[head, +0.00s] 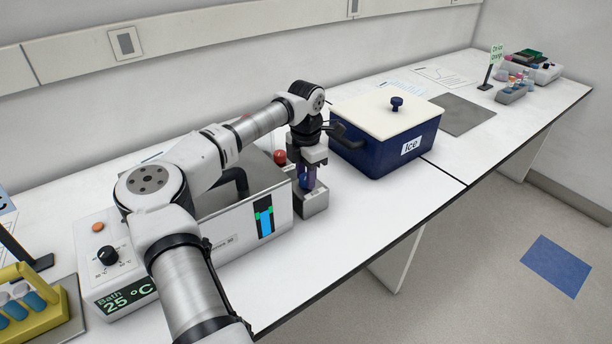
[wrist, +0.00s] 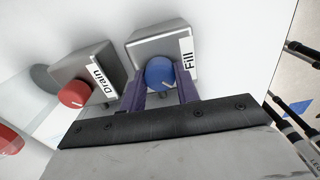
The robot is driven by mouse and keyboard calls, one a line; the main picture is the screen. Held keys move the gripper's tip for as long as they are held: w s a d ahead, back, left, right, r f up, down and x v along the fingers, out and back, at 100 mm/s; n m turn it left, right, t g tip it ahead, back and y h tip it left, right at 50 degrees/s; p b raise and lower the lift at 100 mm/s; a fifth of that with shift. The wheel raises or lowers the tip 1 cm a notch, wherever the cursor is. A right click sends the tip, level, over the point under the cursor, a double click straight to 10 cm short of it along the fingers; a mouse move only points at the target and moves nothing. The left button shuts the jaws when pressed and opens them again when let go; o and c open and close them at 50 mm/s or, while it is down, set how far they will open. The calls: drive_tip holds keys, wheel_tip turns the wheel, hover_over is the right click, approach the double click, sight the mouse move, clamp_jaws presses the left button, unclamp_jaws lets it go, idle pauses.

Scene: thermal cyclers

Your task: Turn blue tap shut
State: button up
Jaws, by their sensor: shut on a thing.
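The blue tap (wrist: 159,71) is a round knob with a white mark on a grey block labelled "Fill". In the wrist view it sits between the two dark purple fingers of my gripper (wrist: 160,84), which is shut on it. In the head view my gripper (head: 308,168) points down at the grey block (head: 313,203) at the right end of the water bath (head: 222,233). The fingers hide most of the tap there.
A red tap (wrist: 74,93) on a block labelled "Drain" stands close beside the blue one; it also shows in the head view (head: 280,156). A blue ice box (head: 375,147) with a cream lid is just right of my gripper. Bench front is clear.

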drive_tip(key=shift+n, duration=0.3)
drive_tip(key=o, duration=1)
wheel_tip(320, 180, up, 14)
drive_tip(key=shift+f+b, duration=0.1)
drive_tip(key=shift+b, duration=0.75)
drive_tip(key=shift+s, duration=0.1)
